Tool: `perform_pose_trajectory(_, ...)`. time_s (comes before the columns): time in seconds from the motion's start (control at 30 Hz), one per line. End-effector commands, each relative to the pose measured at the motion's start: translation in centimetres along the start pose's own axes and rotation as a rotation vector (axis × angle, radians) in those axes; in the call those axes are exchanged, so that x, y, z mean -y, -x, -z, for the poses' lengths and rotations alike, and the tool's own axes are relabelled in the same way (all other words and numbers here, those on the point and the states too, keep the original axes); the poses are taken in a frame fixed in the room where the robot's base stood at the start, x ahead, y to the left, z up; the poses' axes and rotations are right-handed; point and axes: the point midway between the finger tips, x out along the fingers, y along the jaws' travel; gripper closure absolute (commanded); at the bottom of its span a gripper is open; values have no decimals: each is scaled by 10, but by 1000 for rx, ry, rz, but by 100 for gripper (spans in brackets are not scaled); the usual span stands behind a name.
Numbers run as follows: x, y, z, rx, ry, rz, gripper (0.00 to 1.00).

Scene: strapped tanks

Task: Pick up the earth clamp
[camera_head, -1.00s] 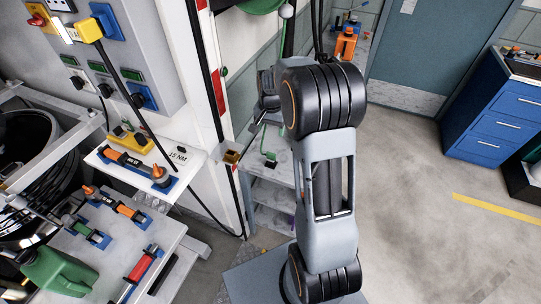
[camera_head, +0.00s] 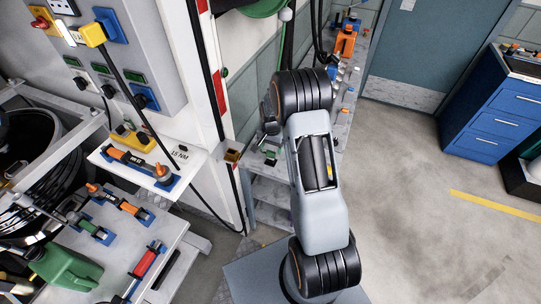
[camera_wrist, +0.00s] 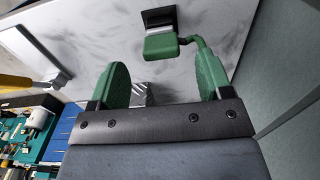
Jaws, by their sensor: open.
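In the wrist view, a green piece with a bent green arm (camera_wrist: 162,46) sits at a dark square holder (camera_wrist: 158,18) on a grey-white mottled surface. It looks like the earth clamp, but I cannot be sure. My gripper (camera_wrist: 162,75) is open, its two green-padded fingers wide apart. The green piece is beyond the fingertips, apart from them. A small shiny metal piece (camera_wrist: 142,93) shows between the fingers. In the head view a small green item (camera_head: 270,153) lies on the bench beside my arm. My gripper is mostly hidden there.
The bench (camera_head: 277,192) stands against the wall behind my arm, with an orange tool (camera_head: 345,42) at its far end. A shelf with a torque tool (camera_head: 137,163) and a white post (camera_head: 192,110) are to the left. Open floor (camera_head: 410,200) lies to the right.

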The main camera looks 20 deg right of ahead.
Motion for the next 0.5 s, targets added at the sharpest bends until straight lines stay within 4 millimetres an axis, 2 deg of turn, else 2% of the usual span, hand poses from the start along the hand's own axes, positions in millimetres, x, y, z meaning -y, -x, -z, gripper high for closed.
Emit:
perform_pose_trajectory(0.23,1,-30,-2,2,0,-1,28)
perform_pose_trajectory(0.5,1,-37,-1,-1,0,0,28)
